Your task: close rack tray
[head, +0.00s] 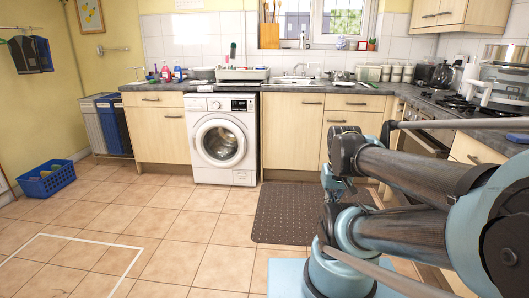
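My arm fills the right side of the head view, folded back on itself. Dark jointed parts at its left end (340,172) hang over the floor, well short of the counter. No fingertips can be made out there, so I cannot see whether my gripper is open or shut. A silver countertop appliance (502,80) stands on the right counter. A tray-like part (486,88) seems to stick out from its front, but how far out it is I cannot tell. A dish rack (241,74) sits left of the sink on the back counter.
A grey ridged mat (283,215) lies on the tiled floor before the cupboards. A white washing machine (222,142) stands under the back counter. A blue basket (46,179) is at left. The hob (462,106) is on the right counter.

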